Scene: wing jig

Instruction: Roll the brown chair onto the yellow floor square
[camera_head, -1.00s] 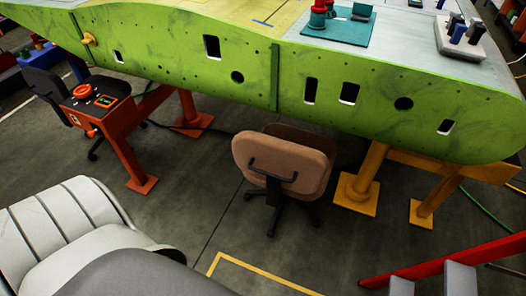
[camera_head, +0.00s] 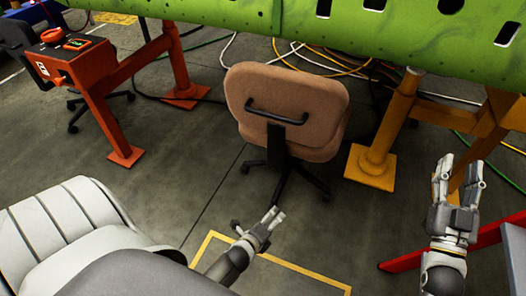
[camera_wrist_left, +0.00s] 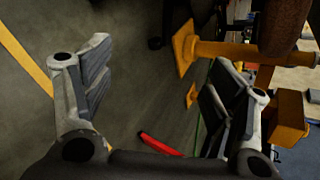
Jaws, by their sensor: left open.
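The brown chair (camera_head: 288,95) stands upright on a dark wheeled base, its padded back with a black handle bar (camera_head: 277,112) facing me. Its edge also shows at the top right of the left wrist view (camera_wrist_left: 286,25). The yellow floor square (camera_head: 295,272) is an outline nearer to me than the chair; my left arm and the picture edge hide part of it. My left gripper (camera_head: 277,213) is open and empty, in front of the chair and apart from it. My right gripper (camera_head: 460,165) is open and empty, right of the chair, its fingers pointing away from me.
A green wing panel (camera_head: 400,35) spans above the chair. An orange stand (camera_head: 122,152) is to the left and a yellow stand foot (camera_head: 370,168) close to the chair's right. Cables lie behind. A red beam (camera_head: 400,262) is at the lower right.

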